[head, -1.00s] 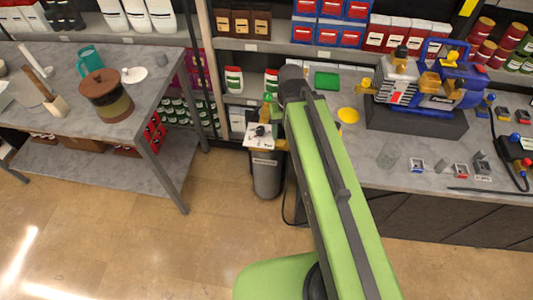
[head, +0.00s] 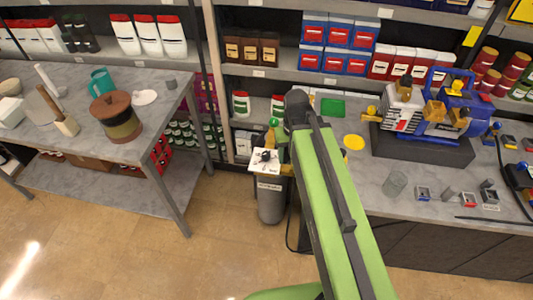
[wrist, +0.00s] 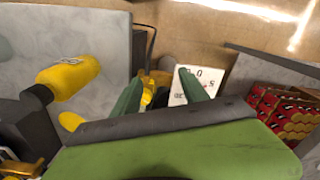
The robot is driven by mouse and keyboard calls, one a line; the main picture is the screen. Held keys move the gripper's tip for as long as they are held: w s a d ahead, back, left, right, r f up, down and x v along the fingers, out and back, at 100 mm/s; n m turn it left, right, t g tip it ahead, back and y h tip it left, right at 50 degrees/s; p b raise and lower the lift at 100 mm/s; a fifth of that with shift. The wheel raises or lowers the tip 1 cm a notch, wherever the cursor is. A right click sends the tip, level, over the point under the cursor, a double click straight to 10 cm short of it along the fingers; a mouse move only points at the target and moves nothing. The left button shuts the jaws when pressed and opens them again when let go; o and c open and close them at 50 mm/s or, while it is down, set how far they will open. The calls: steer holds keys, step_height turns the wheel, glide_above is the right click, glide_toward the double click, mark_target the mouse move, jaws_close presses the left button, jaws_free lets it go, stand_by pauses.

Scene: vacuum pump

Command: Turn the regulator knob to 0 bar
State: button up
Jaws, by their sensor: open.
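The regulator's white dial plate (head: 265,162) sits on top of a grey canister (head: 271,200) between the two tables, with a small dark knob (head: 266,155) on it. In the wrist view the dial plate (wrist: 207,78) shows a 0 and a 5 and lies partly behind my right finger. My gripper (wrist: 160,90) is open. Its two green fingers stand apart, with yellow and brass parts showing between them and the plate to the right. I cannot tell whether a finger touches anything, and the knob's setting is too small to read.
The pump (head: 430,115) stands on a dark base on the right table. The left table (head: 170,120) holds a pot (head: 116,116). The floor in front is clear.

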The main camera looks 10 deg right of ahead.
steer(key=w+a+r+n+p, duration=0.1)
steer(key=w+a+r+p, duration=0.2)
steer(key=w+r+p, duration=0.35)
steer(key=n+p, duration=0.1)
steer(key=p, duration=0.2)
glide_toward(266, 154)
step_height(266, 154, down, 9)
steer(key=b, duration=1.7)
steer(key=shift+w+f+b, duration=0.1)
steer(key=shift+f+b, duration=0.05)
steer(key=shift+b, duration=0.2)
jaws_close()
